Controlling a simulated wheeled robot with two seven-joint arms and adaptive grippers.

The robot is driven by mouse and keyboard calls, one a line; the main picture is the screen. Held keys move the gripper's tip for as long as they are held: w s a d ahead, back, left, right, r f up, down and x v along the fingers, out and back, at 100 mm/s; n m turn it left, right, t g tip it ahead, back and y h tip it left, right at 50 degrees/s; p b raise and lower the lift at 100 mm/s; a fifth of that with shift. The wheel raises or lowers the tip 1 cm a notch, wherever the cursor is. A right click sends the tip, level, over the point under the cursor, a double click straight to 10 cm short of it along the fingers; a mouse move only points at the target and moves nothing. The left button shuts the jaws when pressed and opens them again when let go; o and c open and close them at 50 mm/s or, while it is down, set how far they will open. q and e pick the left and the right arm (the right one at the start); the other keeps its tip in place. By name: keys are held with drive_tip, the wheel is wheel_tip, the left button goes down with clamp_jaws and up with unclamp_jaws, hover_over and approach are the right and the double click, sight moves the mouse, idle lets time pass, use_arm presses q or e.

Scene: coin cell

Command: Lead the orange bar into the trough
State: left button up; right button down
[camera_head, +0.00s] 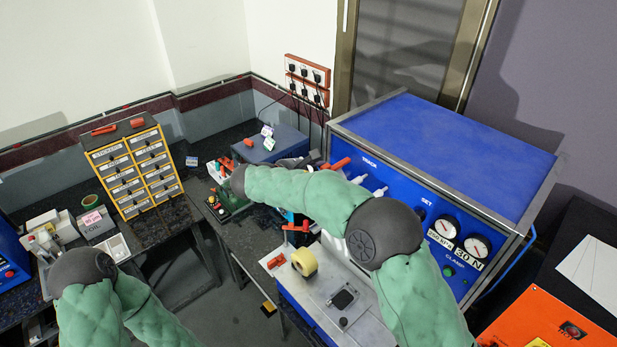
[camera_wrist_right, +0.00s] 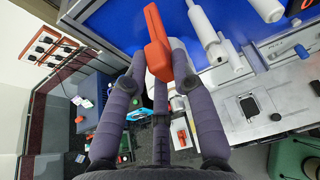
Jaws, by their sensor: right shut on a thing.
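The orange bar (camera_head: 340,163) shows in the head view at the front left of the blue machine, close to the TRACK label. In the right wrist view the orange bar (camera_wrist_right: 157,42) stands between the fingertips of my right gripper (camera_wrist_right: 158,62), which is shut on it. In the head view that gripper (camera_head: 303,163) is largely hidden behind my green forearm. I cannot make out the trough for certain. My left arm is at the lower left, and its gripper is not visible.
The blue machine (camera_head: 450,150) carries white handles (camera_wrist_right: 205,25), gauges and a steel worktop (camera_head: 325,285). A drawer cabinet (camera_head: 135,170) stands at the left.

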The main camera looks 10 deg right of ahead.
drive_tip(key=s+d+b, duration=0.3)
drive_tip(key=s+d, duration=0.1)
drive_tip(key=s, duration=0.3)
drive_tip(key=s+d+b, duration=0.4)
drive_tip(key=s, duration=0.3)
wheel_tip(320, 180, down, 26)
drive_tip(key=w+d+b, duration=0.2)
drive_tip(key=b, duration=1.2)
drive_tip(key=shift+w+b, duration=0.25)
drive_tip(key=shift+b, duration=0.05)
drive_tip(key=c, duration=0.9)
unclamp_jaws()
drive_tip(key=shift+c, duration=0.2)
drive_tip(key=shift+a, duration=0.1)
drive_tip(key=v, duration=1.2)
